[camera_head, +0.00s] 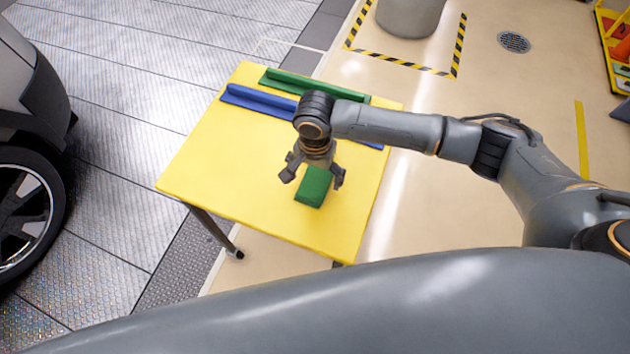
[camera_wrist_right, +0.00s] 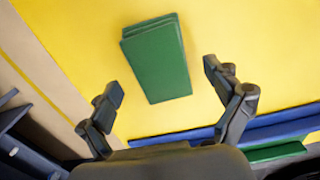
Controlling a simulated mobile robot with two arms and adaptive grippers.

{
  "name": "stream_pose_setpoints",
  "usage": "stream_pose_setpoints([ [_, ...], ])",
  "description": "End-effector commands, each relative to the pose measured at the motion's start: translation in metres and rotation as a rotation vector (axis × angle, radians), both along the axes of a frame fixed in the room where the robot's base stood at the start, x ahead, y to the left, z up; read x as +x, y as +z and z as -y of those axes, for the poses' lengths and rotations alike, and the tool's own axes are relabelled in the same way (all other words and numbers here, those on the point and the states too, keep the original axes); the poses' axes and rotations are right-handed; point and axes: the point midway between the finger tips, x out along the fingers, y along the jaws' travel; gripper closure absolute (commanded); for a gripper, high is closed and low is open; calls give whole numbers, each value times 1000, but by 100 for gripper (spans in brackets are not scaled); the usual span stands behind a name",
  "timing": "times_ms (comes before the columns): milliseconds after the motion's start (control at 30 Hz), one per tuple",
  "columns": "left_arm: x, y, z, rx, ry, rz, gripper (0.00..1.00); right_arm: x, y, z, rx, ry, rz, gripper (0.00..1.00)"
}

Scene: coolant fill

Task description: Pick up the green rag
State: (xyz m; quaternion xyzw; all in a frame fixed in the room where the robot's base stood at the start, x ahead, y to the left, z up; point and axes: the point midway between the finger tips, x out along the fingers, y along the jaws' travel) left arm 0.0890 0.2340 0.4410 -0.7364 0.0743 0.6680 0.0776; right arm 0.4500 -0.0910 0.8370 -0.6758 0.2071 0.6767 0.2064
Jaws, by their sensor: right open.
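The green rag (camera_head: 314,187) is a folded block lying on the yellow table (camera_head: 215,165), toward its near right part. In the right wrist view the green rag (camera_wrist_right: 157,62) lies flat on yellow, ahead of the fingertips and roughly between their lines. My right gripper (camera_head: 313,178) is above the rag with its fingers spread to either side. In the right wrist view my right gripper (camera_wrist_right: 162,80) is open and nothing is between its fingers. My left gripper is not in view.
A blue holder (camera_head: 258,99) and a green holder (camera_head: 290,80) lie along the table's far edge; my right arm partly covers them. A car wheel (camera_head: 25,210) stands at left. A grey cylinder (camera_head: 408,15) stands beyond the table. The table's left part is clear.

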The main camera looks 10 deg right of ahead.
Motion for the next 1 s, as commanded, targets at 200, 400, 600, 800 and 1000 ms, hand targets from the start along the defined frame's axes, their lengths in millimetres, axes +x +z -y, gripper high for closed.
stream_pose_setpoints([
  [200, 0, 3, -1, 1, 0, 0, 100, 0, -22, 1, -1, 1, 2, 9],
  [400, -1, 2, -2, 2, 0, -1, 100, 0, -23, 0, 0, 1, 2, 9],
  [600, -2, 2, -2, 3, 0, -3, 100, 0, -23, 0, 0, 1, 2, 46],
  [800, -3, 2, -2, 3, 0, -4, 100, 0, -23, 0, 0, 1, 2, 68],
  [1000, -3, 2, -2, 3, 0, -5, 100, 0, -22, 0, 0, 1, 2, 68],
])
